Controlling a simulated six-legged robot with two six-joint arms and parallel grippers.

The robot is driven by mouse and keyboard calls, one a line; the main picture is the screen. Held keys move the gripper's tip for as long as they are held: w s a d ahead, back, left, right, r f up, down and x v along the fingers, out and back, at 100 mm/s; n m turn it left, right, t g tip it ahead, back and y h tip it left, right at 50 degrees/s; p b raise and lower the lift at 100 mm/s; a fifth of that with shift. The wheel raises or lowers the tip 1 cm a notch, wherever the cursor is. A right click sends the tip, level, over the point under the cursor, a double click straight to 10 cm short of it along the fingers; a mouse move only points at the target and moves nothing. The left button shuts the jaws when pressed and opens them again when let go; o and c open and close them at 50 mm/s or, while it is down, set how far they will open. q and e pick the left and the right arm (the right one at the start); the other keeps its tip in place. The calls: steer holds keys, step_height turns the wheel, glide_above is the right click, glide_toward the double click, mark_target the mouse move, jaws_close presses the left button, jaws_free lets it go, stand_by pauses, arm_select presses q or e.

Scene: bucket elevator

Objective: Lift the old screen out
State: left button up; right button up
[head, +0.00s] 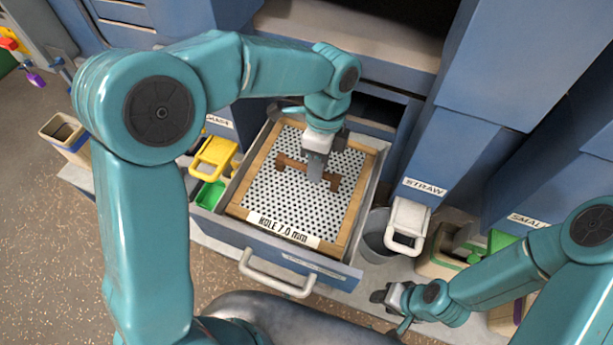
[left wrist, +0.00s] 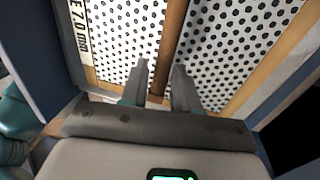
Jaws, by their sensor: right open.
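The screen (head: 265,195) is a white perforated plate in a wooden frame, labelled "HOLE 7.0 mm", lying in the pulled-out blue drawer (head: 290,262). A brown bar handle (head: 290,166) crosses its middle. My left gripper (head: 316,178) points down at this handle. In the left wrist view, the left gripper (left wrist: 159,75) has its fingers apart, one on each side of the brown bar (left wrist: 172,40), with a small gap showing. The perforated plate (left wrist: 120,35) shows beyond them. My right gripper (head: 390,298) is open and empty, low in front of the cabinet, right of the drawer.
A yellow-handled item (head: 213,155) and a green container (head: 209,194) stand left of the drawer. Right of it are a grey bucket (head: 376,240), a white handle (head: 408,220) under the "STRAW" label and a bin (head: 450,250). Blue cabinet walls rise behind. Speckled floor (head: 60,250) is open at left.

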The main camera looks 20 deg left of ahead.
arm_select(q)
step_height(320, 180, down, 3)
steer(key=shift+s+r, duration=0.1)
steer(key=shift+s, duration=0.15)
jaws_close()
steer(key=shift+r, duration=0.15)
